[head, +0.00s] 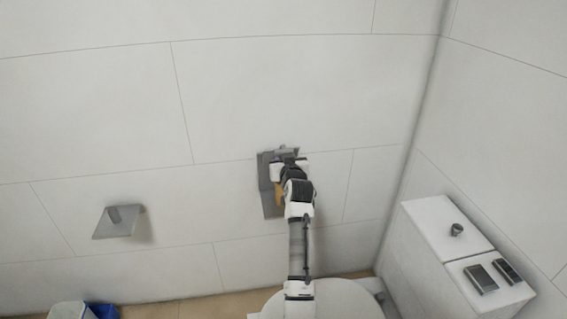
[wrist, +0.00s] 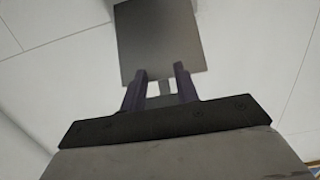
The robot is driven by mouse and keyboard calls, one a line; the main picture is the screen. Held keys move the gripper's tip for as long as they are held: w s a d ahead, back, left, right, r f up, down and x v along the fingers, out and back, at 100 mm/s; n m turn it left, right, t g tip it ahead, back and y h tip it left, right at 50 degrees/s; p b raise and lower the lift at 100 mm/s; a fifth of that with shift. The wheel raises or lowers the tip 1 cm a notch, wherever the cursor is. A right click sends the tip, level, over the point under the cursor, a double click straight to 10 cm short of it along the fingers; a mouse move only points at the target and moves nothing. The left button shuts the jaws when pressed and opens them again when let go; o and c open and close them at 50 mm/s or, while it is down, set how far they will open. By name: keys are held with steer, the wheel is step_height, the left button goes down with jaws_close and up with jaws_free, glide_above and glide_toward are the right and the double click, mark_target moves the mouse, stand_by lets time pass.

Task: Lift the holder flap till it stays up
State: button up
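A grey metal holder plate (head: 268,200) is on the tiled wall, partly hidden behind my arm in the head view. In the wrist view a flat grey square flap (wrist: 160,38) fills the space just beyond my fingertips, with a narrow grey stem below it. My gripper (wrist: 161,74) has its two dark fingers apart, pointing at the flap's lower edge, with the stem showing between them. I cannot tell whether they touch the flap. In the head view my gripper (head: 288,160) is at the holder's upper part. A tan strip shows beside it.
A second metal holder (head: 118,222) with a slanted plate is on the wall to the left. A toilet (head: 340,300) is below my arm. A white cabinet (head: 430,228) with small items stands at right. A white and blue bin (head: 70,310) is at lower left.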

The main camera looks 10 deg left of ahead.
steer(key=o, duration=0.5)
steer(key=shift+s+r, duration=0.1)
steer(key=shift+c, duration=0.2)
steer(key=o, duration=0.5)
steer(key=s+d+r+p, duration=0.3)
steer(key=s+r+p, duration=0.5)
steer(key=r, duration=0.4)
steer(key=shift+s+d+r, duration=0.2)
steer(key=shift+s+d, duration=0.2)
steer(key=shift+s, duration=0.1)
stand_by(0.4)
steer(key=b+v, duration=0.4)
steer(key=v, duration=1)
